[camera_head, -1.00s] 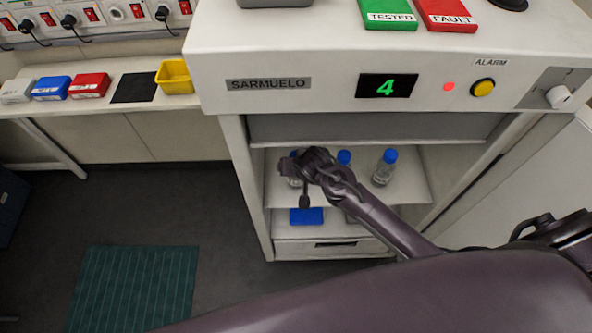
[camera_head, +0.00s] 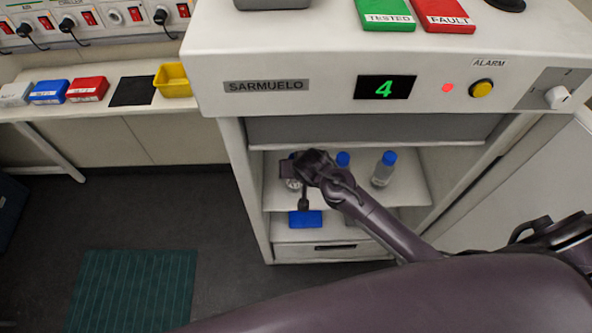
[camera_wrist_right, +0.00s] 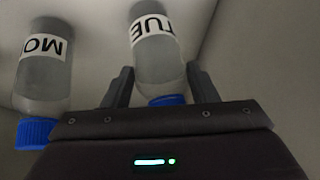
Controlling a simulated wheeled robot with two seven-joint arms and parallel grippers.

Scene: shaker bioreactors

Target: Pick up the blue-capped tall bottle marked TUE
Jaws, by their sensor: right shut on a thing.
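The blue-capped bottle marked TUE (camera_wrist_right: 155,58) is between the two fingers of my right gripper (camera_wrist_right: 160,76) in the right wrist view, where it appears cap-down. The fingers are shut on it near its blue cap (camera_wrist_right: 167,100). In the head view my right gripper (camera_head: 297,168) is at the leftmost bottle on the cabinet's upper shelf and hides most of it. I cannot tell whether the bottle still touches the shelf. My left gripper is not in view.
A blue-capped bottle marked "MO..." (camera_wrist_right: 45,75) stands close beside the held one. Another blue-capped bottle (camera_head: 384,169) stands farther right on the shelf (camera_head: 412,190). The cabinet's side walls and top front panel (camera_head: 300,95) frame the opening. A blue item (camera_head: 305,219) lies below.

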